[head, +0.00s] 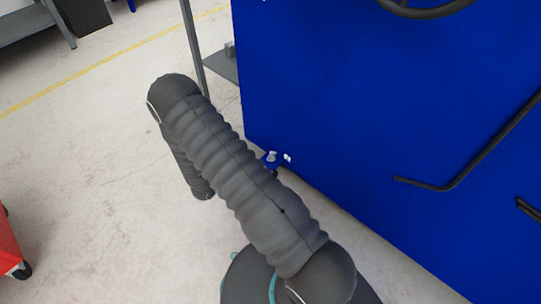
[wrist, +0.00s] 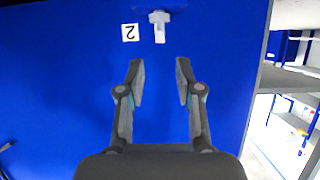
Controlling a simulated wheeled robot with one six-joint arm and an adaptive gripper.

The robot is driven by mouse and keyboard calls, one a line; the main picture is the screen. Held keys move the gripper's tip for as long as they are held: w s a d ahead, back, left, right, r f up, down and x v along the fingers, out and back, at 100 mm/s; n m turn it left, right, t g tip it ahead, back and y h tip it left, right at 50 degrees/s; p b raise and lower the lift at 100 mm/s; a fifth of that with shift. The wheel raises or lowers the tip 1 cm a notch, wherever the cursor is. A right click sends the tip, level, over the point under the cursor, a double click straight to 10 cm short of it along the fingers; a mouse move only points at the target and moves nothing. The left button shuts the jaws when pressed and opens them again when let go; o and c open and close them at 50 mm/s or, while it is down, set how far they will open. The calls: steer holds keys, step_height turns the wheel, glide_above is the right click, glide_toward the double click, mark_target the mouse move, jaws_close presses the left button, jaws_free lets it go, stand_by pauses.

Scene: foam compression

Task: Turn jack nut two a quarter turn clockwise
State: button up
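Jack nut two (wrist: 159,24) is a small light-grey piece with a wider head and a stem, on the blue panel (wrist: 60,90) at the top of the wrist view. A white label (wrist: 130,32) with an upside-down 2 sits just left of it. My gripper (wrist: 158,82) is open and empty, its two fingers apart below the nut in the picture and not touching it. In the head view a small grey piece (head: 271,156) shows at the blue panel's lower left, beside a white mark; its number is too small to read. My gripper is out of the head view.
The large blue panel (head: 350,110) fills the right of the head view, with black bent bars (head: 455,180) on it. A grey post (head: 191,45) stands at its left edge. A red cart (head: 8,245) is at far left. Pale floor lies open between.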

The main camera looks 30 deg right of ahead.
mark_target(273, 154)
steer(key=x, duration=1.1)
steer(key=shift+w+d+f+b, duration=0.1)
steer(key=shift+d+b, duration=0.05)
steer(key=shift+b, duration=0.25)
jaws_close()
